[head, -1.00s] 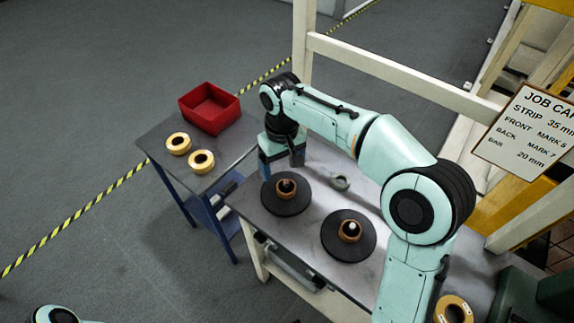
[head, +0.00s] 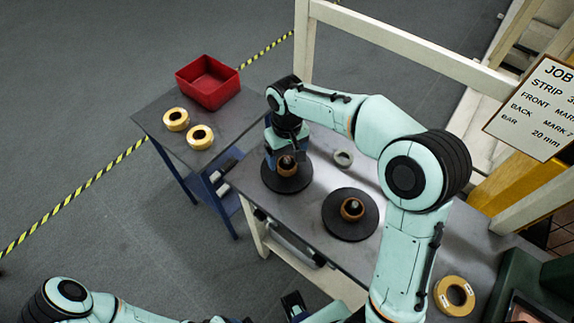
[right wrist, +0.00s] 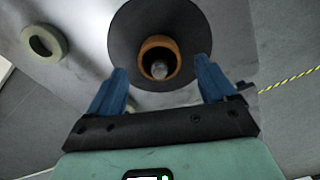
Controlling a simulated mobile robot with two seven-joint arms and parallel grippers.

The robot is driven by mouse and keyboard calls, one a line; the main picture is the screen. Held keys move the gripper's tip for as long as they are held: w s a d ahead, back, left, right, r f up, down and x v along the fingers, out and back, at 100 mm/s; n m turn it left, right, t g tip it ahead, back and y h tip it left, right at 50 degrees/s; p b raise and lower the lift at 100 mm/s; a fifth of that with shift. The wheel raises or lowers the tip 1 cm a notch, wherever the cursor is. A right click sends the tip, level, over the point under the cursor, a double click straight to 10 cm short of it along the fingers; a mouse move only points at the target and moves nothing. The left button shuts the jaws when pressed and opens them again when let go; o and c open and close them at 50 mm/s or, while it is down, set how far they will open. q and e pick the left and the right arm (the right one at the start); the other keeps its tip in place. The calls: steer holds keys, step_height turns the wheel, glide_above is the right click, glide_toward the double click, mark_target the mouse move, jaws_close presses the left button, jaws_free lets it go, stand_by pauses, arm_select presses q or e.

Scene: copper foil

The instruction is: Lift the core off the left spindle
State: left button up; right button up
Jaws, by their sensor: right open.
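The left spindle's black disc (head: 287,184) lies on the bench, with an orange-brown core (head: 284,172) around its post. My right gripper (head: 286,158) is over this core, pointing down and partly covering it. In the right wrist view its blue fingers (right wrist: 160,66) are open, one on each side of the core (right wrist: 146,56), with nothing held. The disc (right wrist: 125,35) shows behind the core. Whether the fingers touch the core cannot be told. My left gripper (head: 294,303) shows only in part at the bottom of the head view.
The right spindle's disc (head: 350,229) carries another core (head: 352,209). A grey ring (head: 343,159) lies behind, between the spindles. A yellow roll (head: 443,298) lies at the bench's right. The side table (head: 160,130) holds a red bin (head: 210,98) and two yellow rolls (head: 200,137).

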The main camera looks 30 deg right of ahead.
steer(key=shift+f, duration=1.45)
steer(key=c, duration=1.1)
